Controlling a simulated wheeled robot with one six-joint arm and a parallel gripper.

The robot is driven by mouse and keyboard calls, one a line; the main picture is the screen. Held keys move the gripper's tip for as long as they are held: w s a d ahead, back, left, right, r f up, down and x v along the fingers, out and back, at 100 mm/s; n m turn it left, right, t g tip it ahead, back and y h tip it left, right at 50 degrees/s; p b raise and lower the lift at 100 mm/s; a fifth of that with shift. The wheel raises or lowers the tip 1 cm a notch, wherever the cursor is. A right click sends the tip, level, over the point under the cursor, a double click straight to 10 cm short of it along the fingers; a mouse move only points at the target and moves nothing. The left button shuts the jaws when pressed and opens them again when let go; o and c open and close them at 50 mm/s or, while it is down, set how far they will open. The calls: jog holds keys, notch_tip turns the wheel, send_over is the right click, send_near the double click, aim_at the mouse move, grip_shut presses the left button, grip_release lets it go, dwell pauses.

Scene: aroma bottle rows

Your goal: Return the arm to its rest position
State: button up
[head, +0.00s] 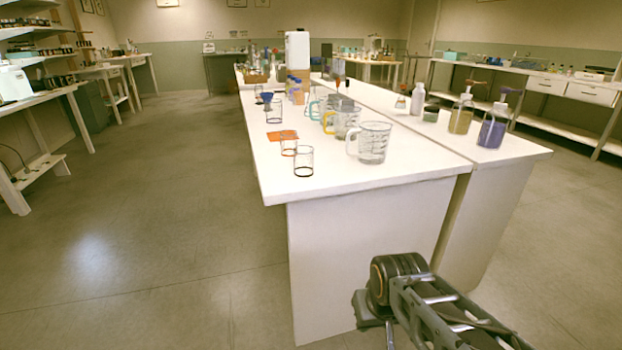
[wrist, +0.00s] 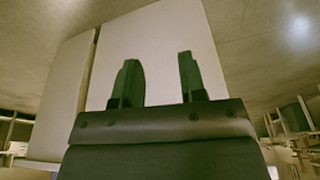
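My gripper (wrist: 158,64) shows in the wrist view with its two green fingers spread apart and nothing between them. The wrist picture looks upside down, with floor at the top. Beyond the fingers is the white end panel of the bench (wrist: 165,35). In the head view, my arm (head: 398,278) is folded low at the bottom right, in front of the near end of the white bench (head: 350,186) and below its top. My fingers cannot be made out there.
Glass measuring jugs (head: 374,143), small glass beakers (head: 303,162) and an orange square (head: 283,136) are on the bench top. A purple pump bottle (head: 492,130) and an amber one (head: 461,118) stand on the right. Open floor (head: 160,230) lies left.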

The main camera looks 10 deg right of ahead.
jog(key=w+p+v, duration=0.3)
jog(key=p+v, duration=1)
jog(key=w+r+p+v, duration=0.1)
jog(key=w+p+v, duration=0.2)
jog(key=p+v, duration=1)
jog(key=w+r+p+v, duration=0.1)
jog(key=w+p+v, duration=0.3)
jog(key=p+v, duration=0.9)
notch_tip(320, 180, up, 2)
jog(key=shift+s+a+r+t, duration=0.2)
jog(key=shift+s+t, duration=0.15)
jog(key=shift+t, duration=0.05)
